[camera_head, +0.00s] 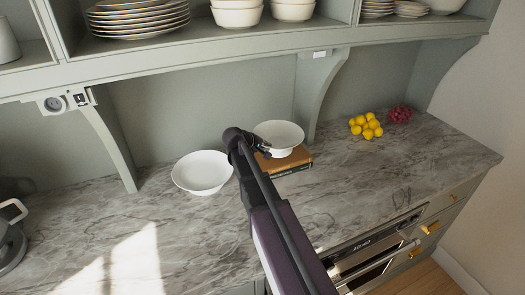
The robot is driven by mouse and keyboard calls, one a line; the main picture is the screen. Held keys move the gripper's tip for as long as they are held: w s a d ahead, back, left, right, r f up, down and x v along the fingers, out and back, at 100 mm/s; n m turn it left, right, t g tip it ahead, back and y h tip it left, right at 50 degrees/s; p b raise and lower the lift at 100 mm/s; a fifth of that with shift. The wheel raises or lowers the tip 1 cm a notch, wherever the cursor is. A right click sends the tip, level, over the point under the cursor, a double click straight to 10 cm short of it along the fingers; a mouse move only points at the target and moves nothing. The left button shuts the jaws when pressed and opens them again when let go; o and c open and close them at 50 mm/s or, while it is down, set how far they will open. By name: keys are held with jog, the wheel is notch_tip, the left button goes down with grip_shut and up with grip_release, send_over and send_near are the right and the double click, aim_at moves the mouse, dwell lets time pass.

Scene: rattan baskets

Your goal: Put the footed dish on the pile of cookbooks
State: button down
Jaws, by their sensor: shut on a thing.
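The white footed dish (279,133) is upright over the pile of cookbooks (297,163), toward the back of the counter. The pile has a brown-orange top cover and a dark spine facing me. I cannot tell whether the dish's foot touches the top book or hangs just above it. My gripper (264,148) is shut on the left side of the footed dish. My wrist and arm hide the left part of the pile and the exact grip.
A wide white bowl (202,170) stands on the marble counter (205,225), close left of my wrist. Yellow fruit (366,125) and a dark red bunch (400,114) lie to the right. A shelf (200,46) with plates and bowls overhangs the back. The front counter is mostly clear.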

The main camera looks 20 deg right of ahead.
jog(key=shift+w+a, duration=0.1)
jog(key=shift+w, duration=1.15)
jog(key=shift+f, duration=0.1)
jog(key=shift+w, duration=0.35)
jog(key=shift+w+a+f+b, duration=0.1)
jog(key=shift+w+f+b, duration=0.2)
jog(key=shift+f+b, duration=1.5)
jog(key=shift+b, duration=0.1)
jog(key=shift+f, duration=0.15)
jog(key=c, duration=0.8)
grip_release()
